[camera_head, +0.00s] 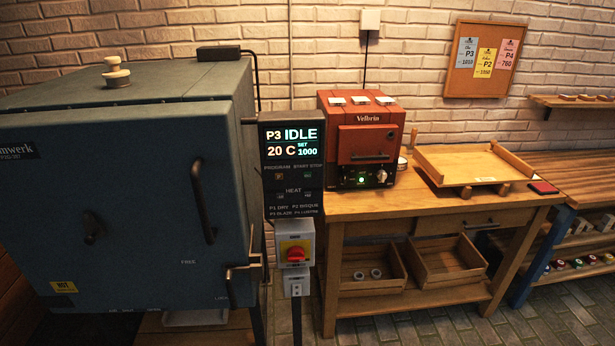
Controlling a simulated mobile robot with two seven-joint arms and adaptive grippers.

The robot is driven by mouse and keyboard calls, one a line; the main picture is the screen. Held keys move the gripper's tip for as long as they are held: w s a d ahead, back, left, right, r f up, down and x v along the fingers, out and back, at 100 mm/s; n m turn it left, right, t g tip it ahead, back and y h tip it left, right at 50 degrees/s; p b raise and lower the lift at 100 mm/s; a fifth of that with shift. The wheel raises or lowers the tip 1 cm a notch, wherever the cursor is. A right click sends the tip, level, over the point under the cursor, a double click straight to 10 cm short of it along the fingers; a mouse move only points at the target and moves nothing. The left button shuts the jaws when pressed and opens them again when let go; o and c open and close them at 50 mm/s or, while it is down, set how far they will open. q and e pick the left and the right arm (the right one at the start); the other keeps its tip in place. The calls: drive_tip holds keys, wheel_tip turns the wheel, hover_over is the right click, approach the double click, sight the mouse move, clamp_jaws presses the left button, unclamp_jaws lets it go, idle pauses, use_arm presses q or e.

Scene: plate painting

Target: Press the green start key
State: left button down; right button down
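The control panel (291,190) of the large blue kiln (120,215) stands at the picture's middle. Its display (292,143) reads P3 IDLE, 20 C, SET 1000. Below the display, under the START STOP label, is a small greenish key area (307,175); start and stop are too small to tell apart. An amber key (279,176) sits to its left under PROGRAM. The kiln door looks closed, with a metal latch (246,268) at its lower right. Neither of my grippers is in view.
A grey switch box with a red knob (295,254) hangs below the panel. To the right, a wooden workbench (400,202) carries a small red kiln (364,140) with a green light, and a wooden tray (475,163). A corkboard (485,60) hangs on the brick wall.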

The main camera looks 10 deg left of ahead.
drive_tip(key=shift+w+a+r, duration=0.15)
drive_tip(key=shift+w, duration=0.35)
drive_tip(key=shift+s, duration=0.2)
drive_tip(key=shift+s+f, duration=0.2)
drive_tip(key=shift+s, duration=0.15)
